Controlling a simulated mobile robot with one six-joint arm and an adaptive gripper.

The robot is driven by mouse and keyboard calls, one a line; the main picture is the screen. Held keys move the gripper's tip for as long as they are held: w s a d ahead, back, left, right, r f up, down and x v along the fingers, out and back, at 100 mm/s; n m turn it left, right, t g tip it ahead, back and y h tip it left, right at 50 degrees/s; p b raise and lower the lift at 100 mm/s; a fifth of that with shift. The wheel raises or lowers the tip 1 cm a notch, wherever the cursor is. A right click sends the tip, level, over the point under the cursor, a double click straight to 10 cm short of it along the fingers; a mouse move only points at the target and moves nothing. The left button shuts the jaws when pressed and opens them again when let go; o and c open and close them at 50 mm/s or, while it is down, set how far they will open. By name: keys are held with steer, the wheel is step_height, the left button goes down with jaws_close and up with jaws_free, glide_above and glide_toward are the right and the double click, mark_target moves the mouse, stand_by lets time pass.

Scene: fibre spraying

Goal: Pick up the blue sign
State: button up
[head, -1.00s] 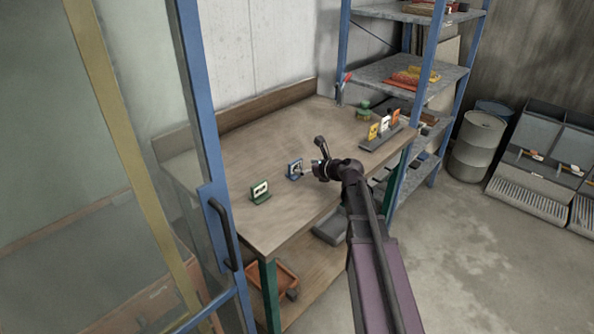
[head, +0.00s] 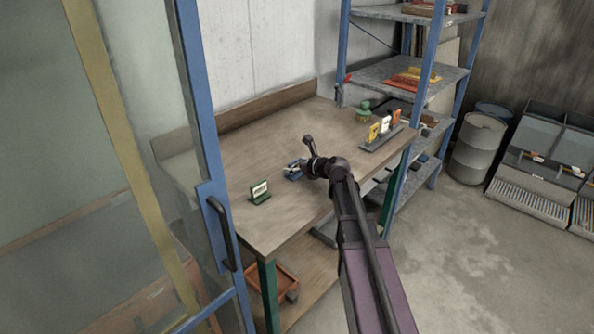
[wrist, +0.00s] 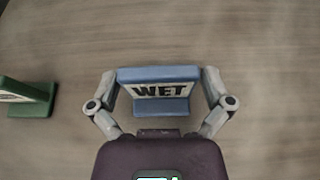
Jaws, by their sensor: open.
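The blue sign (wrist: 158,76) stands upright on the wooden table (head: 240,150), its white face reading "WET" in the wrist view. In the head view the blue sign (head: 294,169) is partly hidden by my gripper (head: 302,167). In the wrist view my gripper (wrist: 160,92) is open, with one finger on each side of the sign. The fingertips are very close to the sign's side edges; whether they touch cannot be told.
A green sign (head: 260,192) stands to the left of the blue one and also shows in the wrist view (wrist: 30,98). A grey rack (head: 381,140) with upright signs and a green object (head: 363,112) are at the table's far right.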

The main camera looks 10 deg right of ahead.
steer(key=c, duration=0.9)
steer(key=shift+r, duration=0.2)
step_height(320, 180, up, 3)
steer(key=p, duration=0.3)
steer(key=shift+f, duration=0.15)
steer(key=s, duration=0.4)
steer(key=s+a+r+p, duration=0.1)
steer(key=s, duration=0.9)
steer(key=shift+s+a+r+p, duration=0.1)
steer(key=shift+a+r+p, duration=0.25)
steer(key=shift+r+p, duration=0.05)
steer(key=shift+s+a, duration=0.1)
steer(key=shift+s, duration=0.8)
steer(key=shift+r, duration=0.1)
